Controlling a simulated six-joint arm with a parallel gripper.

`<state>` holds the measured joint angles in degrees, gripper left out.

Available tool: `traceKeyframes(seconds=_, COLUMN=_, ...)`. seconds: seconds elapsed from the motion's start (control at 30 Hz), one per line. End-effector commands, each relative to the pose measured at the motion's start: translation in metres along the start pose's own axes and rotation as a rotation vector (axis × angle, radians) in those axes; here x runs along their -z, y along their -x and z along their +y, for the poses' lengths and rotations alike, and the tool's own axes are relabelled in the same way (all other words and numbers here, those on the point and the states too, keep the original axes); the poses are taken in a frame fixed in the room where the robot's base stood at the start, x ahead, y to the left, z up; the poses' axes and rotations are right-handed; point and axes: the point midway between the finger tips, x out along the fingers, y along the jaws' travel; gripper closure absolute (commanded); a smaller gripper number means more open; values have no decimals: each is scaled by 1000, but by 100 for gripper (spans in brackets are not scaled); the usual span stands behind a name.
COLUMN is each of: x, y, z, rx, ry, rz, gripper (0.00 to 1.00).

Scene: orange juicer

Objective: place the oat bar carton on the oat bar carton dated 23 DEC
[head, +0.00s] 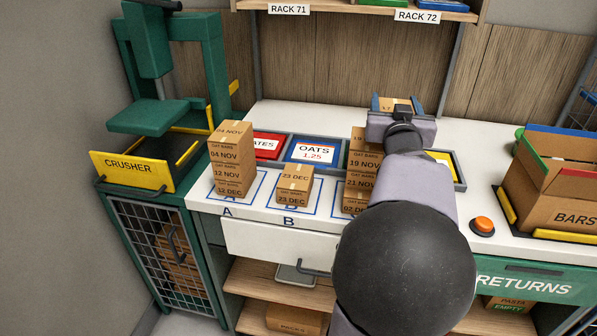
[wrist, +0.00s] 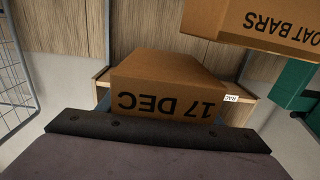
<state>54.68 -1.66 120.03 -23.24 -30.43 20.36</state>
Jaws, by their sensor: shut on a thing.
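My gripper (head: 396,101) is shut on an oat bar carton (head: 393,103), held raised behind the right-hand stack. In the wrist view this brown carton (wrist: 165,98) shows 17 DEC upside down between the fingers. The oat bar carton dated 23 DEC (head: 293,187) stands on the counter in the outlined area B, with nothing on top. It is left of and nearer than my gripper, well apart from the held carton.
Another stack (head: 360,178) stands right of B, partly hidden by my arm. Behind are the OATS bin (head: 313,150) and a red bin (head: 267,146). A green crusher (head: 150,115) is left, an orange button (head: 484,225) right.

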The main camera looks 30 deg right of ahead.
Motion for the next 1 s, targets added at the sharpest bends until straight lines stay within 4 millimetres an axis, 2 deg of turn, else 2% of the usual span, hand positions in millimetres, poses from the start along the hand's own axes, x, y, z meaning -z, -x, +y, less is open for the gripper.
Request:
traceKeyframes(seconds=0.03, x=5, y=-3, z=-18, rx=10, ry=-2, rz=1, gripper=69)
traceKeyframes(seconds=0.1, x=7, y=-5, z=-35, rx=10, ry=-1, rz=1, gripper=69)
traceKeyframes(seconds=0.37, x=8, y=-7, z=-91, rx=2, ry=-1, rz=0, gripper=69)
traceKeyframes(seconds=0.7, x=-12, y=9, z=-174, rx=-18, ry=2, rz=-2, gripper=69)
traceKeyframes(seconds=0.8, x=-20, y=16, z=-191, rx=-24, ry=3, rz=-2, gripper=69)
traceKeyframes(seconds=1.0, x=-30, y=25, z=-210, rx=-30, ry=2, rz=1, gripper=69)
